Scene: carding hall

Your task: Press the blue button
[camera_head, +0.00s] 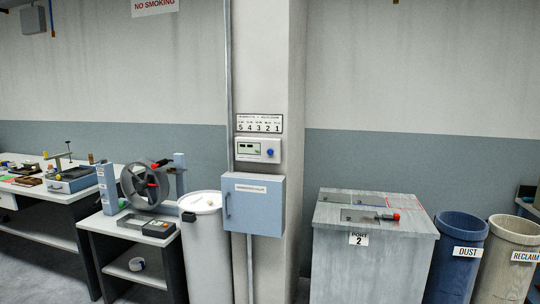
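A small blue button or knob (270,153) sits at the right side of a white control panel (246,146) on the pillar. The panel has a small green display on its left part. At this size I cannot tell whether the blue part is pressed. Neither of my grippers shows in the view.
Below the panel is a blue wall cabinet (254,205), with a white cylindrical bin (207,250) to its left. A grey metal box (375,250) stands right of the pillar, beside blue (455,265) and beige (505,270) bins. A wheel device (145,185) stands on a left table.

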